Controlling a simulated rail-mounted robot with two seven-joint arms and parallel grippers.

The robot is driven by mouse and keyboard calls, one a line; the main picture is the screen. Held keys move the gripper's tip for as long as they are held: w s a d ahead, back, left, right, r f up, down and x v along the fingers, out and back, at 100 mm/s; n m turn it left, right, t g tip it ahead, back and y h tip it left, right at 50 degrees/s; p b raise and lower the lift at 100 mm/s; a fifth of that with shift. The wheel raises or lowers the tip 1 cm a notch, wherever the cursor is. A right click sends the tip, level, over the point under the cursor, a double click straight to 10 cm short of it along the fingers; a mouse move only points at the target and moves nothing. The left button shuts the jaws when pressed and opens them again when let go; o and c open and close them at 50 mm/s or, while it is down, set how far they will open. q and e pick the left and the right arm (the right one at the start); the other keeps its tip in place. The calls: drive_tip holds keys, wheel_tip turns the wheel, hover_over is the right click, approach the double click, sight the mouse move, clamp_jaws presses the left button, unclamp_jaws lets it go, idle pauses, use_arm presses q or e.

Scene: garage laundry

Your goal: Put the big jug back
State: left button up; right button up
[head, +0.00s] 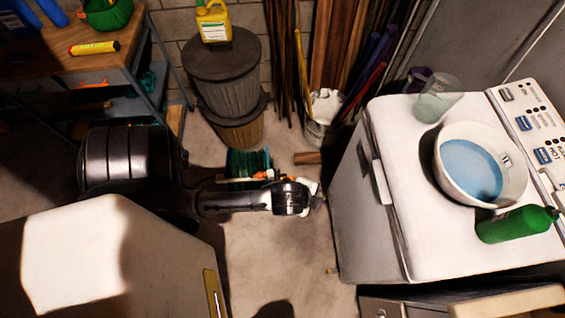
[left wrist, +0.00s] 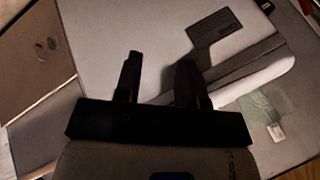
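Which container is the big jug is not clear from the pictures. A yellow jug (head: 213,22) with a white label stands on the lidded grey bin at the back. A clear, handled jug (head: 437,98) stands on the white washer's far left corner. Part of a blue container (head: 17,18) shows at the top left. My left gripper (head: 318,201) is in the air left of the washer's front, away from all of these. In the left wrist view my left gripper (left wrist: 160,78) has its two dark fingers apart with nothing between them. My right gripper is not in view.
The white washer (head: 400,235) carries a white basin (head: 447,190) of blue liquid and a green bottle (head: 515,224). A grey bin (head: 225,75), a bucket (head: 322,130) and leaning poles stand at the back. A workbench (head: 75,65) is at left. Floor (head: 285,255) is mostly clear.

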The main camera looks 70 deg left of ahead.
use_arm(q)
drive_tip(key=s+d+n+g+h, duration=0.2)
drive_tip(key=s+n, duration=0.4)
drive_tip(key=s, duration=0.4)
drive_tip(key=shift+s+d+r+n+g, duration=0.15)
drive_tip(key=shift+d+r+n+g, duration=0.25)
drive_tip(key=shift+d, duration=0.7)
